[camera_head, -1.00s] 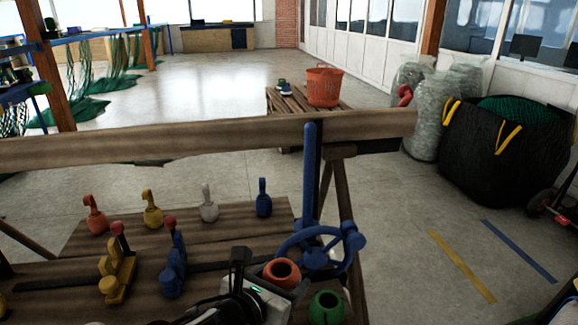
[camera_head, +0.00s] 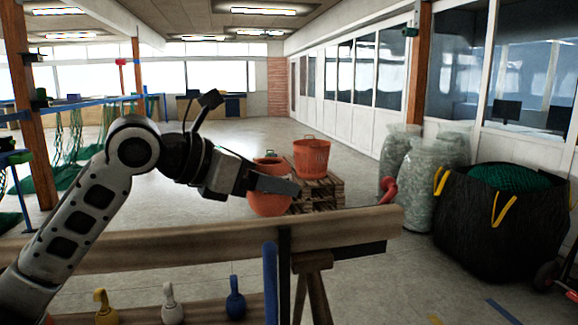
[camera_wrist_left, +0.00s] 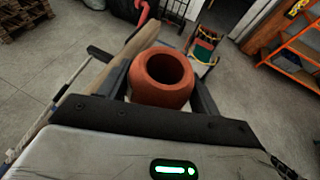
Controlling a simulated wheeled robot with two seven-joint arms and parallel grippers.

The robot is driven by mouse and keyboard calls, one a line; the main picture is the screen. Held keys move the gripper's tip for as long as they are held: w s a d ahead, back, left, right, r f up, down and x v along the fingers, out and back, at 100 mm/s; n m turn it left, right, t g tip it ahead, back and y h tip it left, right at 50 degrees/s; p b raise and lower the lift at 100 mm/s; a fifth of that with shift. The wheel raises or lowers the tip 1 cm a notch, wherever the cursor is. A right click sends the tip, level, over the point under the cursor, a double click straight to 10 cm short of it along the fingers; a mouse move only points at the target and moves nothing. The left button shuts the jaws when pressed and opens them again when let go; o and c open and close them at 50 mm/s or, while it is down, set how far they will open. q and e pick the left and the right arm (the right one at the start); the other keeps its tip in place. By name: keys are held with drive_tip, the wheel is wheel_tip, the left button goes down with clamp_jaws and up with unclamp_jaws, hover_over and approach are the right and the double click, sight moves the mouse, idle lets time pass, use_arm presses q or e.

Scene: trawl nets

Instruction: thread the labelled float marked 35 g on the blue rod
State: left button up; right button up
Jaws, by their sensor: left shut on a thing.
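An orange-red float (camera_head: 268,204) with a wide central hole is held between the fingers of my left gripper (camera_head: 272,184), above the wooden beam in the head view. In the left wrist view the float (camera_wrist_left: 162,77) sits between the two fingers, its hole facing the camera. No weight label is readable on it. The blue rod (camera_head: 270,284) stands upright at the front of the beam, its top below the held float in the picture. The float is apart from the rod. The rod's lower part is cut off by the frame. My right gripper is not in view.
The wooden beam (camera_head: 180,245) crosses in front. Yellow (camera_head: 105,308), white (camera_head: 171,303) and blue (camera_head: 235,300) loop-topped pieces stand below it. An orange basket (camera_head: 312,158) on pallets, clear bags and a black sack (camera_head: 500,225) are farther back. Open floor lies beyond.

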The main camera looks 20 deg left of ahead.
sight(269, 242)
use_arm(q)
drive_tip(key=shift+s+f+b, duration=0.1)
drive_tip(key=shift+f+b, duration=0.45)
drive_tip(key=shift+b, duration=0.2)
drive_tip(key=shift+f+b, duration=0.85)
drive_tip(key=shift+f, duration=0.1)
wheel_tip(269, 242, down, 2)
drive_tip(key=shift+f+b, duration=0.1)
drive_tip(key=shift+b, duration=0.95)
drive_tip(key=shift+f+b, duration=0.7)
drive_tip(key=shift+f, duration=0.2)
drive_tip(key=shift+f+b, duration=0.9)
drive_tip(key=shift+f, duration=0.2)
drive_tip(key=shift+f+b, duration=0.5)
drive_tip(key=shift+f, duration=0.2)
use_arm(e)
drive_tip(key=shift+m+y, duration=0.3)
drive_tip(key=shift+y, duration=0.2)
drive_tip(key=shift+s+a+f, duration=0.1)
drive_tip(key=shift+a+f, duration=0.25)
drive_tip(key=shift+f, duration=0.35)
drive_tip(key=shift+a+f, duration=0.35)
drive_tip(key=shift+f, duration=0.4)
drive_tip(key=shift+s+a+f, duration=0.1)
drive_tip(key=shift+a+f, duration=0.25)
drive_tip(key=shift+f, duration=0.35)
